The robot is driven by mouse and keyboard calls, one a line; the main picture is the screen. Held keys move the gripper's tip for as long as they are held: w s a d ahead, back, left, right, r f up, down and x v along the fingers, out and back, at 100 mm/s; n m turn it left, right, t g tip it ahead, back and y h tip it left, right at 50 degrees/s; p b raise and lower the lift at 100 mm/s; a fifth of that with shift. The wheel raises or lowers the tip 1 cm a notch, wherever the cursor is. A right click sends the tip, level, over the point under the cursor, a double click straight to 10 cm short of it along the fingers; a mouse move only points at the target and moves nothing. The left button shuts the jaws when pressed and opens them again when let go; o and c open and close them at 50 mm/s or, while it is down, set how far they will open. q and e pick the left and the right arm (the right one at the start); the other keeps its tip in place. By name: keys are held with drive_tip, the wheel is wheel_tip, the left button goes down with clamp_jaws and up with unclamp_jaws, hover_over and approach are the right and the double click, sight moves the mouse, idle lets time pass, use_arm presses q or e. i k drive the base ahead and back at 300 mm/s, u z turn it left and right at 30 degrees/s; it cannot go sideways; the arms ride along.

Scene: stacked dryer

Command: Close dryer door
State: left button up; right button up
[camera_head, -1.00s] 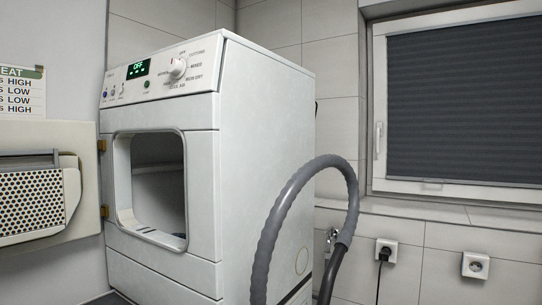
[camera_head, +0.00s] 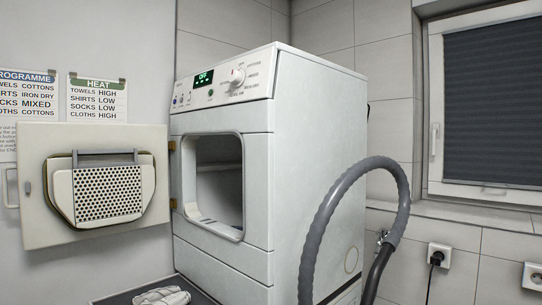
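The white dryer (camera_head: 300,170) stands in the middle of the head view, with its square front opening (camera_head: 214,183) uncovered. Its door (camera_head: 92,236) is swung wide open to the left, held by hinges at the left side of the opening. The inner side of the door faces me and carries a perforated filter panel (camera_head: 108,192). A handle (camera_head: 10,188) shows at the door's far left edge. Neither of my grippers is in view.
Programme and heat charts (camera_head: 97,98) hang on the wall behind the door. A crumpled white cloth (camera_head: 163,297) lies on a dark surface below the dryer. A grey hose (camera_head: 318,222) loops at the right. A window (camera_head: 490,100) and sockets are further right.

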sight(59, 204)
drive_tip(key=k, duration=0.45)
drive_tip(key=u, duration=1.4)
drive_tip(key=i, duration=1.15)
drive_tip(key=u, duration=0.1)
